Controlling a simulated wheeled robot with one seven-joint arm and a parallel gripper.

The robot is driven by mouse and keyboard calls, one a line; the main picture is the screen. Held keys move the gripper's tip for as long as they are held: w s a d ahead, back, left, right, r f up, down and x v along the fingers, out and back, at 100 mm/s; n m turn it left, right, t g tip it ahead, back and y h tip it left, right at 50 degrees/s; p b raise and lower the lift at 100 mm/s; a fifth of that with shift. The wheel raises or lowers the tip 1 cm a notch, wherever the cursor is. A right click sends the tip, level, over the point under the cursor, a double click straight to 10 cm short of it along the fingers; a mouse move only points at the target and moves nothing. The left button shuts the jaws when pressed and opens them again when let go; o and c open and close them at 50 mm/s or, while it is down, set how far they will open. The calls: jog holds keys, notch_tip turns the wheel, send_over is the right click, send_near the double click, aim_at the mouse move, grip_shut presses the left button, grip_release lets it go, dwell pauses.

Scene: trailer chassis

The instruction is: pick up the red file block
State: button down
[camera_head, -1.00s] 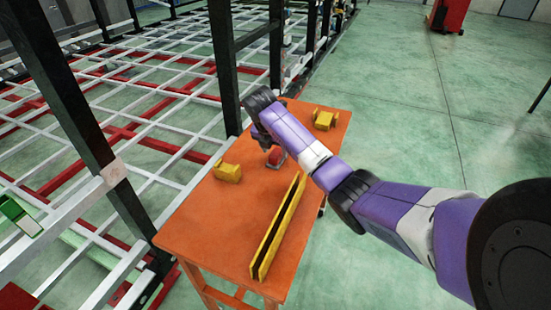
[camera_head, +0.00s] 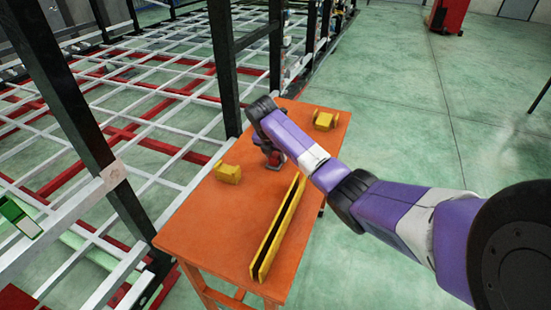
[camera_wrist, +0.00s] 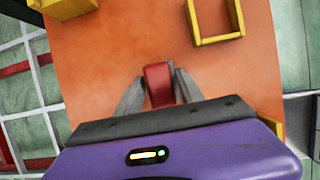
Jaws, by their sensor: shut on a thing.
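The red file block (camera_wrist: 158,84) is between the two grey fingers of my gripper (camera_wrist: 158,90) in the wrist view, and the fingers are shut on it. In the head view my gripper (camera_head: 273,158) points down at the orange table (camera_head: 210,225), between the yellow pieces. There the block is mostly hidden by my arm and gripper. I cannot tell whether it touches the tabletop.
A yellow block (camera_head: 228,173) lies left of my gripper and another yellow block (camera_head: 325,120) lies beyond it to the right. A long yellow channel (camera_head: 278,230) lies along the table's right side. A black-posted frame with white bars (camera_head: 160,150) stands left of the table.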

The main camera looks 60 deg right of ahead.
aim_at(276, 153)
notch_tip(276, 153, up, 20)
dwell(0.6)
